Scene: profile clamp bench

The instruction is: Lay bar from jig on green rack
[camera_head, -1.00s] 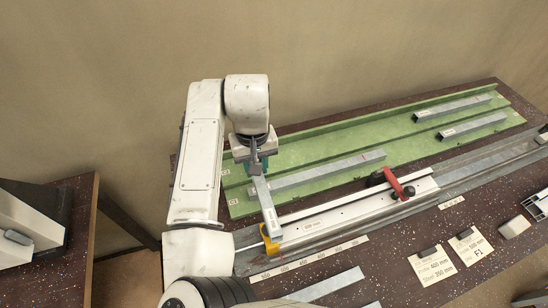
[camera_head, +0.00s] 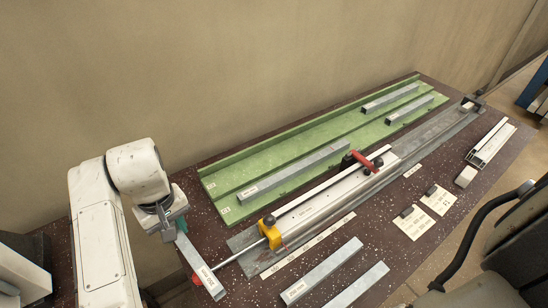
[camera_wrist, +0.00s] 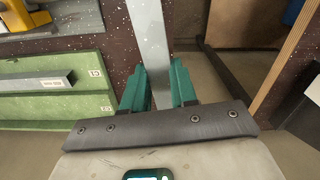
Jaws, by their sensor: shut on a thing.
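In the wrist view, the bar (camera_wrist: 149,38) runs away between the teal fingers (camera_wrist: 158,90). The green rack (camera_head: 232,178) lies along the back of the bench, to the right of my gripper and apart from the bar. A long bar (camera_head: 295,172) lies on the rack's left part. The jig (camera_head: 315,214) runs in front of the rack, with a yellow stop (camera_head: 268,232) and a red clamp handle (camera_head: 366,162).
Two shorter bars (camera_head: 390,97) (camera_head: 410,110) lie on the rack's far right part. Two loose bars (camera_head: 322,271) (camera_head: 358,287) lie at the bench front. A rod with a red knob (camera_head: 142,280) sticks out left.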

